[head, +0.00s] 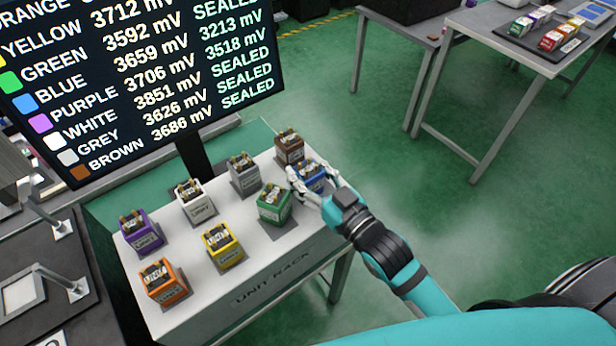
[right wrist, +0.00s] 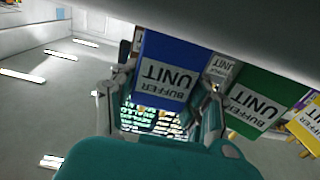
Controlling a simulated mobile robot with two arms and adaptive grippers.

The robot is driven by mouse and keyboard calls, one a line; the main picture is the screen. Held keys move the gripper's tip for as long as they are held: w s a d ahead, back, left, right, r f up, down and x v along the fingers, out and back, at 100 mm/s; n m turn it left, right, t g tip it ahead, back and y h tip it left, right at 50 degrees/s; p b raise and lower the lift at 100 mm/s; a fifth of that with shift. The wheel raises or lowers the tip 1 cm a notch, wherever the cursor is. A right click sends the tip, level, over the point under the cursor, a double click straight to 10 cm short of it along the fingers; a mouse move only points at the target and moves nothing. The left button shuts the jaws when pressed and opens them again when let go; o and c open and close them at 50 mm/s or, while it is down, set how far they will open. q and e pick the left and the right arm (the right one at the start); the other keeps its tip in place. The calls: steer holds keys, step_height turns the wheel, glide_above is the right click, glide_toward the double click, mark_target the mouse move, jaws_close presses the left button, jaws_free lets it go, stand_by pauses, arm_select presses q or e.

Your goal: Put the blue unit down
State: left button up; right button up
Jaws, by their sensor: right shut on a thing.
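The blue unit (head: 313,176) is a small box with terminals on top, at the right end of the unit rack (head: 281,268). My right gripper (head: 303,182) is shut on it. In the right wrist view the blue unit (right wrist: 166,70) sits between the two fingers of my right gripper (right wrist: 165,95), its label upside down. It looks upright at the rack's front right corner; I cannot tell whether its base touches the rack. My left gripper is not in view.
The green unit (head: 274,203) stands close on the left of the blue one, and the brown unit (head: 289,147) just behind. Grey, white, purple, yellow and orange units stand further left. A dark screen (head: 140,80) rises behind the rack. Open floor lies to the right.

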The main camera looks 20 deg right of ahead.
step_height(320, 180, up, 10)
steer(key=shift+p, duration=0.35)
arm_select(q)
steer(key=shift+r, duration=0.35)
arm_select(e)
steer(key=s+d+f+m+t+h, duration=0.1)
steer(key=s+d+f+m+h, duration=0.3)
steer(key=s+d+f+h, duration=0.2)
steer(key=s+f, duration=0.1)
steer(key=s, duration=0.1)
steer(key=shift+s+f, duration=0.35)
steer(key=shift+s, duration=0.05)
step_height(320, 180, up, 8)
steer(key=n+g+y+p, duration=0.1)
steer(key=n+y+p, duration=0.1)
steer(key=n+y, duration=0.3)
glide_above(308, 167)
steer(key=shift+m+y, duration=0.5)
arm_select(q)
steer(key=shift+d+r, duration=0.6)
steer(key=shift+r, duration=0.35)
arm_select(e)
step_height(308, 167, down, 10)
steer(key=shift+s+f, duration=0.1)
steer(key=o, duration=1.1)
steer(key=shift+f, duration=0.1)
